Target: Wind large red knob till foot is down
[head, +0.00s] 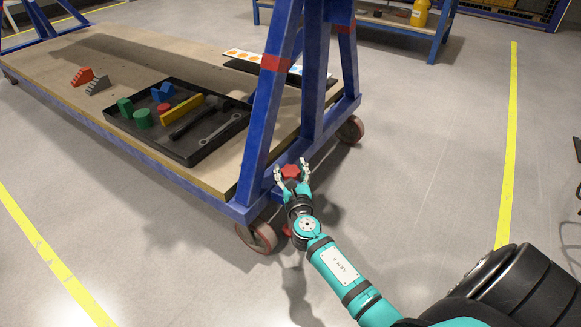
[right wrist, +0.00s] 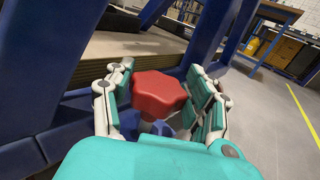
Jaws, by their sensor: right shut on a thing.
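The large red knob (head: 291,171) is at the near lower corner of the blue frame, by the end of the cart. It is star-shaped with rounded lobes in the right wrist view (right wrist: 159,92), on a pale stem over a blue part. My right gripper (head: 292,174) has its two fingers on either side of the knob and is shut on it. A red part (head: 287,230), possibly the foot, shows low beneath my right wrist; most of it is hidden, and I cannot tell whether it touches the floor. My left gripper is not in view.
The blue cart frame (head: 262,130) stands on castors, one (head: 257,237) left of my right arm and another (head: 351,130) behind. A black tray (head: 190,152) with blocks and tools lies on the wooden deck (head: 140,60).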

